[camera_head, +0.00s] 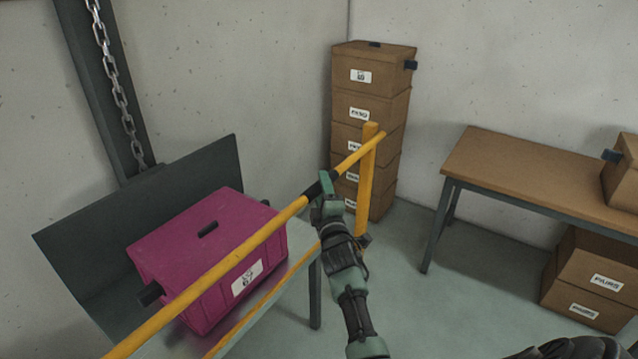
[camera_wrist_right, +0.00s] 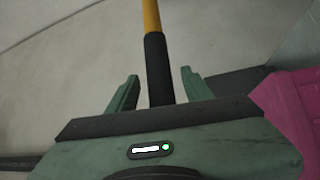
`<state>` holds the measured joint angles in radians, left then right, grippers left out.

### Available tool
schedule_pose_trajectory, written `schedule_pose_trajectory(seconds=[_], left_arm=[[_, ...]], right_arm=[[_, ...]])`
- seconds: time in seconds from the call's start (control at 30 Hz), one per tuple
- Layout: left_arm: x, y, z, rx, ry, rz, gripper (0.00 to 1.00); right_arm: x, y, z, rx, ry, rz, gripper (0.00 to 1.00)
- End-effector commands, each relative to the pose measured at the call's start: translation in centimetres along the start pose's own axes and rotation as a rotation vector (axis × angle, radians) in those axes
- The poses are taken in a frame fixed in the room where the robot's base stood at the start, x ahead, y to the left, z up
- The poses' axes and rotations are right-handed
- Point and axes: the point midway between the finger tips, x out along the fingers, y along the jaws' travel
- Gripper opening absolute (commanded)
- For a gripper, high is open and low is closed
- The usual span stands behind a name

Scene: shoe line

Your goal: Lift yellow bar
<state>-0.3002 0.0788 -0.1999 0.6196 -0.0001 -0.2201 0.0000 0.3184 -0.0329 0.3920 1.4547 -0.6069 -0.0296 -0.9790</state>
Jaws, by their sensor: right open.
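The yellow bar (camera_head: 240,252) runs diagonally from the lower left to an upright yellow post (camera_head: 366,180), passing in front of a magenta box (camera_head: 205,250). A black grip section sits on the bar. My right gripper (camera_head: 322,188) is at this black section. In the right wrist view the gripper (camera_wrist_right: 159,82) is open, with the black grip (camera_wrist_right: 158,68) between its two green fingers and a visible gap on both sides. The bar's yellow part (camera_wrist_right: 151,15) continues beyond. My left gripper is not in view.
The magenta box sits on a grey-topped stand with a dark back panel (camera_head: 75,235); a chain (camera_head: 118,95) hangs above. Brown boxes (camera_head: 372,78) are stacked in the corner. A brown-topped table (camera_head: 530,170) stands at right, with boxes on and under it. Open floor lies between.

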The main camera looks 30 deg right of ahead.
Motion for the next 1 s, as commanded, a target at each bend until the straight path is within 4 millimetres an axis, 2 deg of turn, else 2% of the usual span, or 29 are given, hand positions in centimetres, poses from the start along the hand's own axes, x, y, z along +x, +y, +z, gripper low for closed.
schedule_pose_trajectory(seconds=[0.17, 0.47, 0.63, 0.67, 1.0], left_arm=[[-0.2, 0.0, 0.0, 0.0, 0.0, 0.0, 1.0], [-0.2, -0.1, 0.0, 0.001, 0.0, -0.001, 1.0], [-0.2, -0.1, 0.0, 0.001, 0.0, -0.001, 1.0], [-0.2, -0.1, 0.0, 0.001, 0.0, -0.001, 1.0], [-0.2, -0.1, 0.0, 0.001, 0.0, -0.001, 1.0]], right_arm=[[1.5, 0.0, 0.0, 0.001, 0.0, -0.001, 0.5], [1.7, -0.1, 0.0, 0.001, 0.0, -0.001, 0.5], [1.7, -0.1, 0.0, 0.001, 0.0, -0.001, 0.03], [1.7, -0.1, 0.0, 0.001, 0.0, -0.002, 0.0], [1.7, -0.1, 0.0, 0.001, 0.0, -0.002, 0.0]])
